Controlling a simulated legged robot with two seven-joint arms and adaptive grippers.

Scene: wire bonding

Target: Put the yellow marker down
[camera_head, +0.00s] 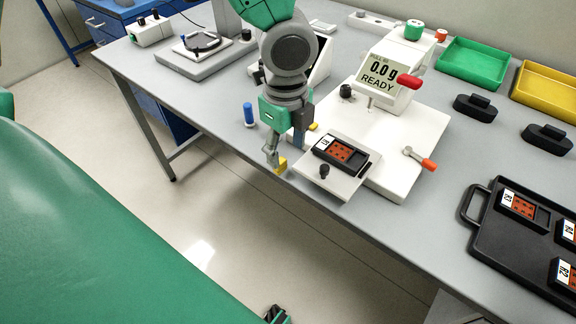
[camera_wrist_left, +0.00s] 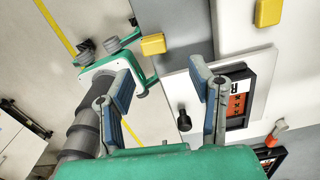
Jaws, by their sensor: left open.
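My left gripper (camera_head: 283,156) is at the table's front edge, left of the small white stage, with its fingers pointing down. In the left wrist view its two fingers (camera_wrist_left: 164,77) stand apart with a gap between them. A yellow block (camera_head: 281,165), which I take as the yellow marker, shows beside the left fingertip. In the left wrist view this block (camera_wrist_left: 152,44) is beyond the fingertips, at the grey table's edge, and not clamped. Whether it touches a finger or fully rests on the table is unclear. A black-and-green part at the bottom of the head view may be my right gripper.
A white stage (camera_head: 340,186) with a black-and-orange part (camera_head: 341,151) is right of the gripper. A second yellow piece (camera_head: 314,127) lies behind it. A blue cylinder (camera_head: 249,114) stands to the left. The READY display unit (camera_head: 384,73) and black tray (camera_head: 474,205) are farther right.

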